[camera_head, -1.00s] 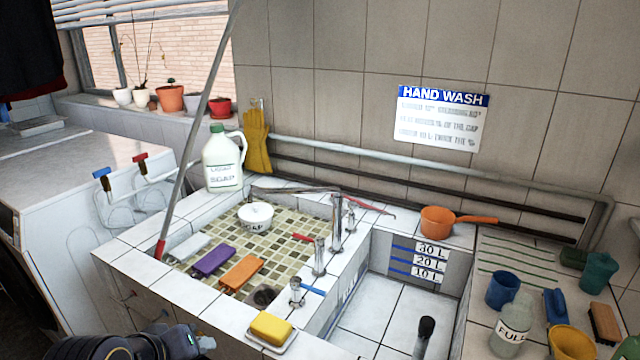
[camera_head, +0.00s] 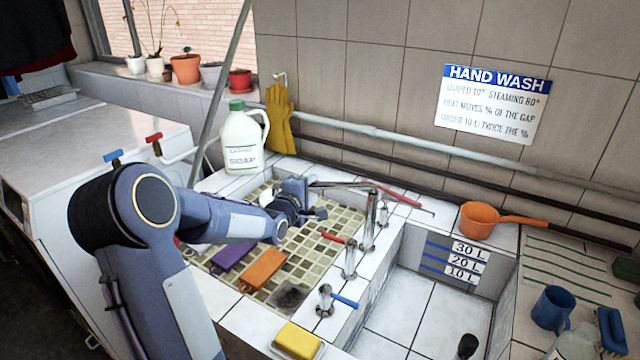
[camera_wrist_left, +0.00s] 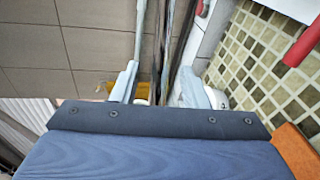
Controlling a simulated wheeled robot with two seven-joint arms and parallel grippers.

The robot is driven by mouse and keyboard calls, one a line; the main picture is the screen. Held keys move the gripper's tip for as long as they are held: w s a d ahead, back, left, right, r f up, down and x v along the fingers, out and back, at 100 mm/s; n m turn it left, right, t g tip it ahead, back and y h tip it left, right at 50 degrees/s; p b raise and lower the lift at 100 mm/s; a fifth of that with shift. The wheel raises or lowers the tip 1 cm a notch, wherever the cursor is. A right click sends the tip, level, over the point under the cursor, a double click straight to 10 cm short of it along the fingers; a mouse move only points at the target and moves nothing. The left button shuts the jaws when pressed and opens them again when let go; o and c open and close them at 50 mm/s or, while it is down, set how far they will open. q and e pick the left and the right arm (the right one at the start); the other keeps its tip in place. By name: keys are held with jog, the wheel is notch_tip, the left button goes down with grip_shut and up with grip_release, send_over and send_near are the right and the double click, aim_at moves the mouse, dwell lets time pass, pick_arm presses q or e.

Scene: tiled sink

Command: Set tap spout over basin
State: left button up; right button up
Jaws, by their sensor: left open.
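The chrome tap has an upright post (camera_head: 368,228) on the ledge between the two basins. Its long spout (camera_head: 342,184) points left, over the back of the mosaic-tiled basin (camera_head: 312,240). The deep white basin (camera_head: 398,300) lies right of the tap. My left gripper (camera_head: 318,213) is open above the mosaic basin, close to the spout's left end, part of which it hides. In the left wrist view, my gripper's two fingers (camera_wrist_left: 160,88) stand apart with narrow dark and metallic strips between them; I cannot tell which is the spout. My right gripper is not in view.
A soap jug (camera_head: 243,140) and a leaning pole (camera_head: 222,90) stand behind my arm. Purple (camera_head: 233,257) and orange (camera_head: 263,269) blocks lie in the mosaic basin. An orange pan (camera_head: 480,221) sits on the back ledge.

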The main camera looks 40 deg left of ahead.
aim_at(313, 187)
pick_arm(q)
jog(key=shift+x, duration=1.65)
jog(key=shift+s, duration=0.1)
jog(key=shift+c, duration=0.4)
grip_shut()
